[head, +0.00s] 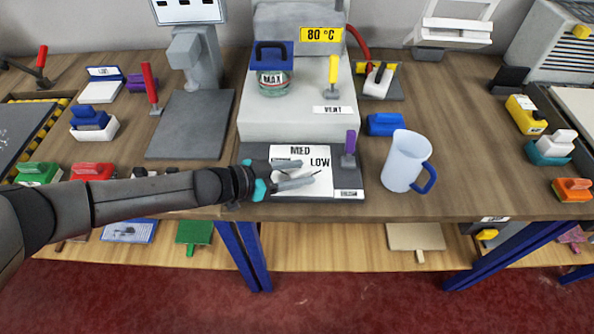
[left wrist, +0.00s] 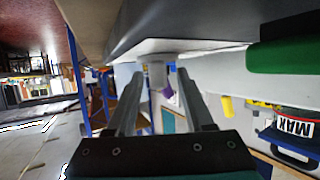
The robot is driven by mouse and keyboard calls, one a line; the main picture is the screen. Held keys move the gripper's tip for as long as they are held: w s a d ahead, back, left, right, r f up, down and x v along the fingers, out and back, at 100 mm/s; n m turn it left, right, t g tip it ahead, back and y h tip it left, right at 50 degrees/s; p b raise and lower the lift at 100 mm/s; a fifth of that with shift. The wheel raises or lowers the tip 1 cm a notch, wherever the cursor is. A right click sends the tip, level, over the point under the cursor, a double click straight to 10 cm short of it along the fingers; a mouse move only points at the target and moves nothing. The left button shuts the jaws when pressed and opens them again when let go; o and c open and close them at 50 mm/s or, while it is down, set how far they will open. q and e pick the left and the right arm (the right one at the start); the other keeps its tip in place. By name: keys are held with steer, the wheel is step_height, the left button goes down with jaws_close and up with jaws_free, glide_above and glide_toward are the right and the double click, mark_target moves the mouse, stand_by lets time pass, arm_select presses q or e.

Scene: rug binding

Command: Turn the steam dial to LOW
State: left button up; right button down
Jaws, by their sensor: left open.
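The steam dial's white face (head: 318,184) lies on a dark grey base at the table's front edge, with the words MED and LOW showing. My left gripper (head: 309,170) reaches over the face from the left, open, its grey fingers just below LOW. The fingers and wrist cover part of the face, so I cannot make out the dial's pointer or setting. In the left wrist view, a pale grey upright piece (left wrist: 157,74) shows between the open fingers (left wrist: 157,85); I cannot tell whether they touch it. My right gripper is not in view.
A purple lever (head: 349,145) stands right of the dial face, and a pale mug (head: 405,160) with a blue handle further right. Behind is a white machine (head: 285,125) with a yellow lever (head: 333,72) and a MAX-marked tank (head: 272,80). A bare grey plate (head: 188,125) lies left.

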arm_select(q)
steer(key=shift+a, duration=0.1)
steer(key=p+v, duration=0.2)
steer(key=v, duration=1.3)
